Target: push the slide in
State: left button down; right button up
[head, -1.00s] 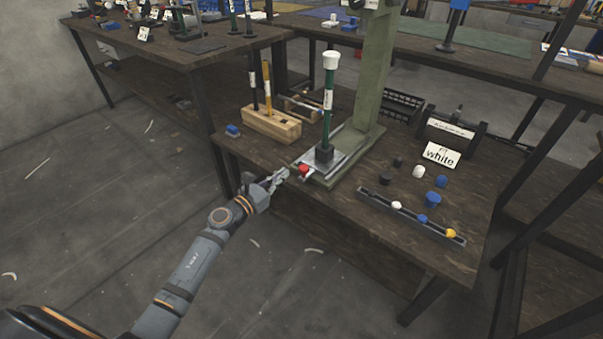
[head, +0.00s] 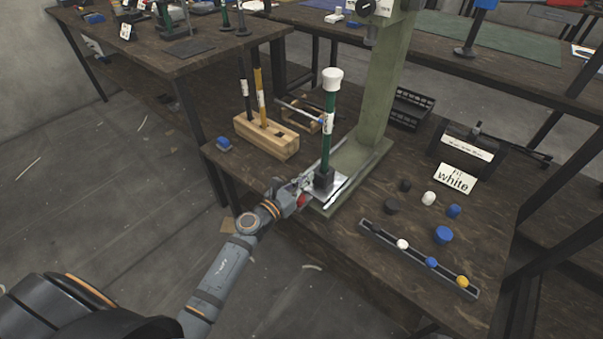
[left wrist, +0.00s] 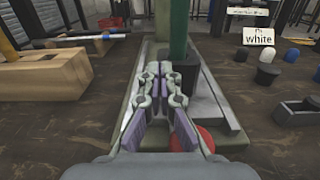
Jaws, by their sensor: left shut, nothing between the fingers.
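The slide (head: 334,184) is a bright metal plate on the base of a green press. A dark block (head: 324,178) on it carries an upright green rod (head: 329,120) with a white cap. A red knob (head: 302,201) is at the slide's front; it also shows in the left wrist view (left wrist: 196,138), partly covered. My left gripper (head: 303,182) is shut and empty at the slide's front edge, above and beside the knob. In the left wrist view its fingertips (left wrist: 166,70) point at the block under the rod; I cannot tell whether they touch. My right gripper is out of view.
A wooden block holding rods (head: 266,137) stands left of the press, with a small blue piece (head: 224,144) near the table edge. The press column (head: 384,90) rises behind the slide. A "white" sign (head: 455,180), loose caps and a narrow tray (head: 415,262) are on the right.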

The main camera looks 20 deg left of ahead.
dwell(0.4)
pick_arm(q)
jog(key=shift+x, duration=0.85)
jog(key=b+x, duration=0.2)
jog(key=x, duration=1.1)
jog(key=shift+w+d+f, duration=0.1)
jog(key=shift+w, duration=0.05)
jog(key=shift+w+d+b, duration=0.25)
jog(key=shift+w+b, duration=0.2)
jog(key=shift+w, duration=0.25)
jog(key=shift+r, duration=0.25)
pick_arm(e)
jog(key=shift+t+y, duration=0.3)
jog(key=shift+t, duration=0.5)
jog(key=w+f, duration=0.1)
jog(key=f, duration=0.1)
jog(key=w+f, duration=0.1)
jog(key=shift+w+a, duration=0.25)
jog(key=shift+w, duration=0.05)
